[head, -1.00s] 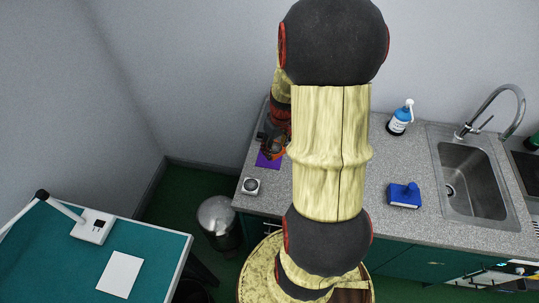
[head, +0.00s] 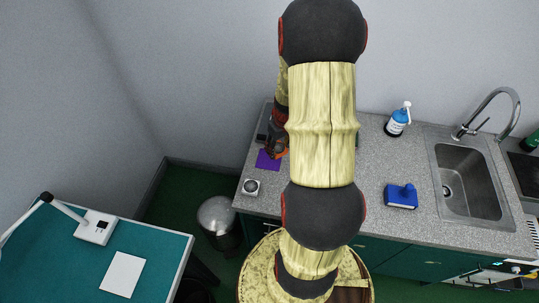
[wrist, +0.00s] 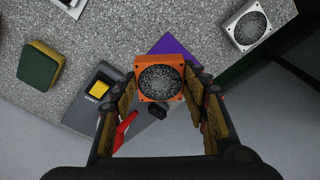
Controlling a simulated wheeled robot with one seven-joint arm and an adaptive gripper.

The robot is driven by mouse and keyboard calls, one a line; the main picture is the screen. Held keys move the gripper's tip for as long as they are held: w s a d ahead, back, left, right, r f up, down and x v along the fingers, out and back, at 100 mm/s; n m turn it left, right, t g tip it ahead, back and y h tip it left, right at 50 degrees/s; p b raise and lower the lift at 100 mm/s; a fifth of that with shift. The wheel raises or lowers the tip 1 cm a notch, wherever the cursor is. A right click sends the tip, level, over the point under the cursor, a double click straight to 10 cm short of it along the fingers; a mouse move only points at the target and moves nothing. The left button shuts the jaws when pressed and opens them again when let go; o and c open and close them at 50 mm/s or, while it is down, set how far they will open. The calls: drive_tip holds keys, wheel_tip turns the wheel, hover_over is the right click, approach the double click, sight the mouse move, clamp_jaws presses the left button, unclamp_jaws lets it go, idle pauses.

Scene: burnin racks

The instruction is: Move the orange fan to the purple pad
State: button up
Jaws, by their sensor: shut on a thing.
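The orange fan (wrist: 158,78) is a square orange frame around a dark speckled round grille. In the wrist view it sits between the two fingers of my gripper (wrist: 160,98), which is shut on it. The purple pad (wrist: 180,50) shows just beyond the fan, partly covered by it; I cannot tell whether the fan touches it. In the head view the purple pad (head: 267,160) lies on the counter near its left end.
A white fan (wrist: 248,26) stands near the counter edge. A dark device with a yellow button (wrist: 99,90), a red item (wrist: 125,129) and a green-yellow sponge (wrist: 40,66) are near the gripper. A blue item (head: 401,196), bottle (head: 397,121) and sink (head: 465,180) are farther right.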

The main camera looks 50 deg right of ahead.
hover_over(269, 159)
wheel_tip(269, 159, down, 5)
drive_tip(key=shift+s+a+f, duration=0.1)
drive_tip(key=shift+s+f, duration=0.05)
drive_tip(key=shift+f, duration=1.4)
drive_tip(key=shift+b, duration=0.3)
drive_tip(key=shift+f, duration=0.2)
drive_tip(key=o, duration=1.1)
drive_tip(key=shift+o, duration=0.3)
drive_tip(key=shift+r, duration=0.1)
